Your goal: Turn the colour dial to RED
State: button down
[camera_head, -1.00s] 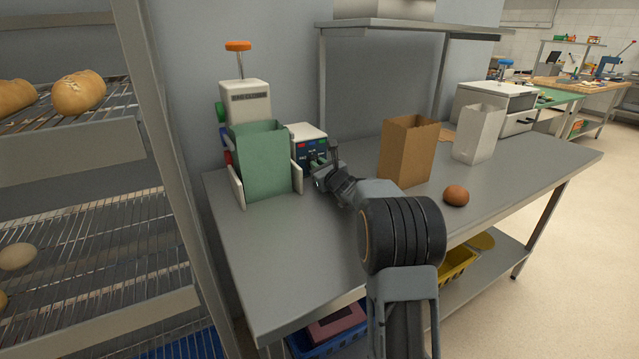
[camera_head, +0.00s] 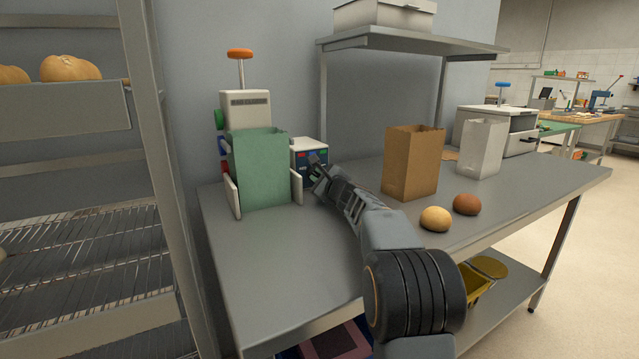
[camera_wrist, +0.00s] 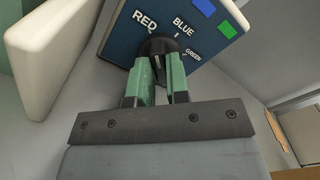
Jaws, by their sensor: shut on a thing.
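The colour dial is a black round knob (camera_wrist: 158,47) on a dark blue panel (camera_wrist: 206,42) marked RED, BLUE and GREEN, seen in the wrist view. RED is at the left, BLUE above and GREEN at the right. My gripper (camera_wrist: 160,66) has its green fingers on either side of the knob and is shut on it. The fingers hide part of the knob, and I cannot tell which label it points to. In the head view my gripper (camera_head: 317,165) reaches the front of the small white box (camera_head: 310,147) that carries the panel.
A green paper bag (camera_head: 262,170) stands in the white bagging machine (camera_head: 245,105), left of the box. A brown bag (camera_head: 411,165), a white bag (camera_head: 482,148), a pale bun (camera_head: 436,219) and a brown bun (camera_head: 467,204) stand to the right on the steel table (camera_head: 270,255).

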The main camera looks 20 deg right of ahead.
dwell(0.4)
jog(key=c, duration=1.1)
grip_release()
jog(key=s, duration=0.4)
jog(key=s+d, duration=0.1)
jog(key=s, duration=0.8)
jog(key=shift+s+d+b, duration=0.25)
jog(key=shift+s+b, duration=0.05)
jog(key=shift+s, duration=0.05)
